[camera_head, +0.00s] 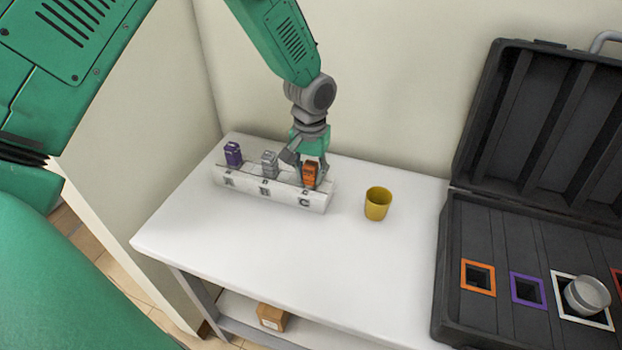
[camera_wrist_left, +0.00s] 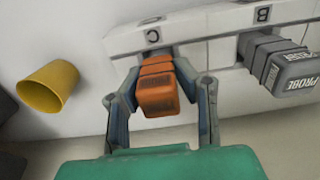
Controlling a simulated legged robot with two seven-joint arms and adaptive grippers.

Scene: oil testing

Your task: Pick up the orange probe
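The orange probe (camera_head: 310,174) stands in the right-hand slot, marked C, of a white holder (camera_head: 262,194) on the table. My left gripper (camera_head: 304,165) reaches down to it from above and behind. In the left wrist view the orange probe (camera_wrist_left: 158,88) lies between the two fingers of my left gripper (camera_wrist_left: 160,98). The fingers are spread on either side of it, and a small gap shows along its sides. A grey probe (camera_head: 269,164) and a purple probe (camera_head: 233,154) stand in the other slots. The grey probe (camera_wrist_left: 285,66) is close beside my finger. My right gripper is not in view.
A yellow cup (camera_head: 377,203) stands right of the holder. An open black case (camera_head: 506,322) with coloured square slots and a grey round object (camera_head: 587,294) is at the right. The front of the white table (camera_head: 250,247) is clear. A wall stands behind.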

